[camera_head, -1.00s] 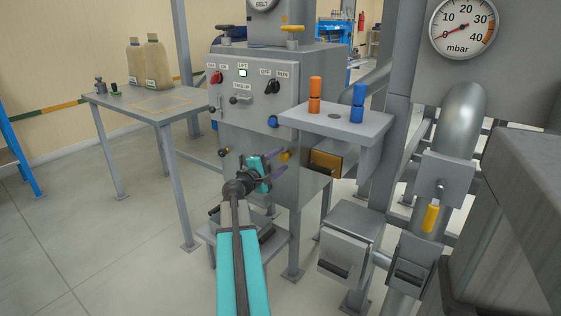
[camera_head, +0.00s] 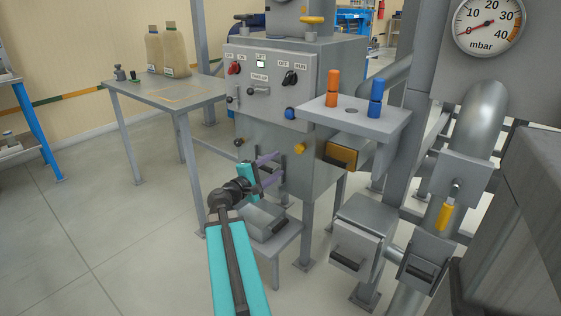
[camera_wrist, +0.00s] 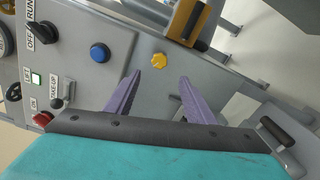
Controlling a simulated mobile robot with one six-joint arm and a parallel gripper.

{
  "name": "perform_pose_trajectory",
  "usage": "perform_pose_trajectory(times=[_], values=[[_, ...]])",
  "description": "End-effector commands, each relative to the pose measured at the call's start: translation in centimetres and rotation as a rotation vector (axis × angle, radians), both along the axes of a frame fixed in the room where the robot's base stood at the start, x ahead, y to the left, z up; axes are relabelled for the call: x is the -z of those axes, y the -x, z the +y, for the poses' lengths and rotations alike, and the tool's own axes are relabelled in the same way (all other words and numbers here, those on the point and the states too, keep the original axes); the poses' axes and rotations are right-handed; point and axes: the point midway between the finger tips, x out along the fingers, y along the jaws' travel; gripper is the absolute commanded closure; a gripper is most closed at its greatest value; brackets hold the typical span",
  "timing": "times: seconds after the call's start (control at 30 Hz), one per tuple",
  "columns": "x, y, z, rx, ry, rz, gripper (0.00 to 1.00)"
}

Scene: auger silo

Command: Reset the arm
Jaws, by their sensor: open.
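My gripper (camera_head: 274,171) is in front of the lower part of the grey control cabinet (camera_head: 262,145), with its purple fingers apart and nothing between them. In the wrist view the two purple fingers (camera_wrist: 157,97) are spread, pointing towards the cabinet face near a yellow knob (camera_wrist: 159,60) and a blue button (camera_wrist: 99,53). My teal and black arm reaches up from the bottom of the head view. Whether the fingers touch the cabinet cannot be told.
A shelf (camera_head: 395,121) with an orange cylinder (camera_head: 333,88) and a blue cylinder (camera_head: 376,98) juts out right of the cabinet. A box with a handle (camera_head: 266,217) sits on a low stand below my gripper. A table (camera_head: 130,89) stands left. Pipework is at right; floor at lower left is clear.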

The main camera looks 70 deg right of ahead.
Motion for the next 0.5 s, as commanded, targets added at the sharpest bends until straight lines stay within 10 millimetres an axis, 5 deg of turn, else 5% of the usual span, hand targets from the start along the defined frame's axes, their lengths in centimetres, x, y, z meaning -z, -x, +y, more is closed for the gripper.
perform_pose_trajectory(times=[0.5], values=[[0.02, -0.24, 1.08, 0.001, 0.001, -0.001, 0.5]])
